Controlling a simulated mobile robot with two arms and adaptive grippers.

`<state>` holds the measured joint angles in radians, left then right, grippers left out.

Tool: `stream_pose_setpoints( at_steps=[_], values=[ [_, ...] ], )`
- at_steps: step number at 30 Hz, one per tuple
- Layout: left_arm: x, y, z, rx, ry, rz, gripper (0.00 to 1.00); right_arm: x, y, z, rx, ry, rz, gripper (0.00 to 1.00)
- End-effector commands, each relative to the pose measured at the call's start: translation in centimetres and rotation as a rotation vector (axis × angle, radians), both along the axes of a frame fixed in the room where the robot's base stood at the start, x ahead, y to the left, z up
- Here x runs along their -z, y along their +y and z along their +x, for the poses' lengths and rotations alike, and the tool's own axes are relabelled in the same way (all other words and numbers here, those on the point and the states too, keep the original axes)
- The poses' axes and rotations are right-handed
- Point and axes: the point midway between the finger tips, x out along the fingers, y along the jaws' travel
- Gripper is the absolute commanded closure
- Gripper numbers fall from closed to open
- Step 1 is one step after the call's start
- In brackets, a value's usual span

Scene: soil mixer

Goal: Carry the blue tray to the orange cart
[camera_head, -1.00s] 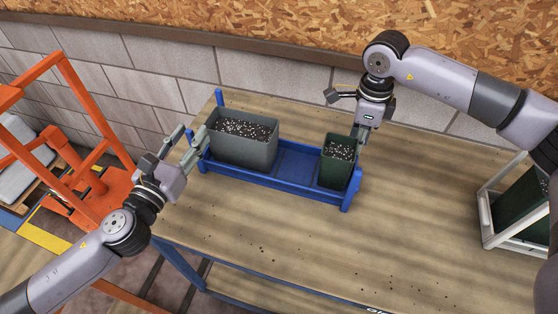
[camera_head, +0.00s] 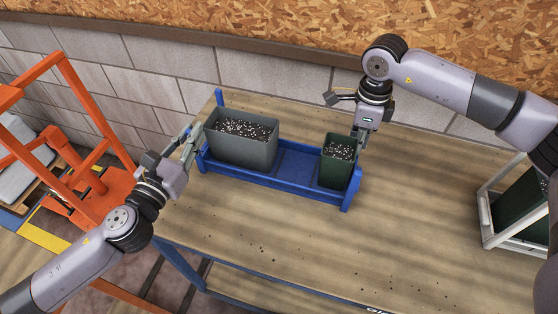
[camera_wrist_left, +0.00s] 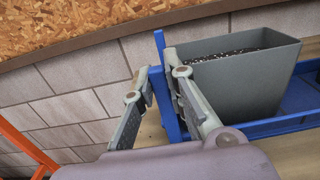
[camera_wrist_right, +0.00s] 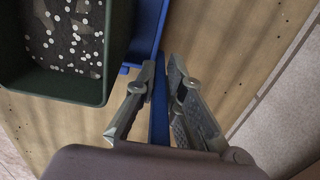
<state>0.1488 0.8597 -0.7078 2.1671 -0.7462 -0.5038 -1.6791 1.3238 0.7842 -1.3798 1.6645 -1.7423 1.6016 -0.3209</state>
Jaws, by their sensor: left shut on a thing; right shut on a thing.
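The blue tray (camera_head: 270,180) lies on the wooden table and holds a grey pot of soil (camera_head: 241,144) at its left and a dark green pot of soil (camera_head: 338,162) at its right. My left gripper (camera_head: 194,135) is shut on the tray's left end; the left wrist view shows its fingers either side of a blue upright (camera_wrist_left: 168,85). My right gripper (camera_head: 361,140) is shut on the tray's right end; the right wrist view shows its fingers around a blue edge (camera_wrist_right: 159,110). The orange cart (camera_head: 100,190) stands left of the table.
The wooden table (camera_head: 300,240) is clear in front of the tray, with scattered soil crumbs. A white crate (camera_head: 487,215) with a dark green pot stands at the right. A block wall (camera_head: 180,65) runs behind the table.

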Motion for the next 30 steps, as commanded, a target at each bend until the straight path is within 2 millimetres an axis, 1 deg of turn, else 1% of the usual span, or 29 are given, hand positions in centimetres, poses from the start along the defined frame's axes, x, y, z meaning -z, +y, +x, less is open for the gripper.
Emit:
stream_pose_setpoints(
  at_steps=[12,17,23,30],
  values=[
    [0.0,0.1,0.0,-0.001,0.0,0.001,1.0,0.0,0.0,0.0,0.002,-0.001,0.0,1.0],
    [-0.3,0.1,0.0,-0.001,-0.004,0.001,1.0,-0.3,0.0,0.1,0.002,-0.004,0.001,1.0],
    [-1.3,0.1,0.1,-0.002,-0.004,0.001,1.0,-1.3,0.0,0.1,0.002,-0.004,0.001,1.0],
    [-3.5,0.1,0.1,-0.002,-0.004,0.001,1.0,-3.5,-0.1,0.1,0.003,-0.003,0.0,1.0]
  ],
)
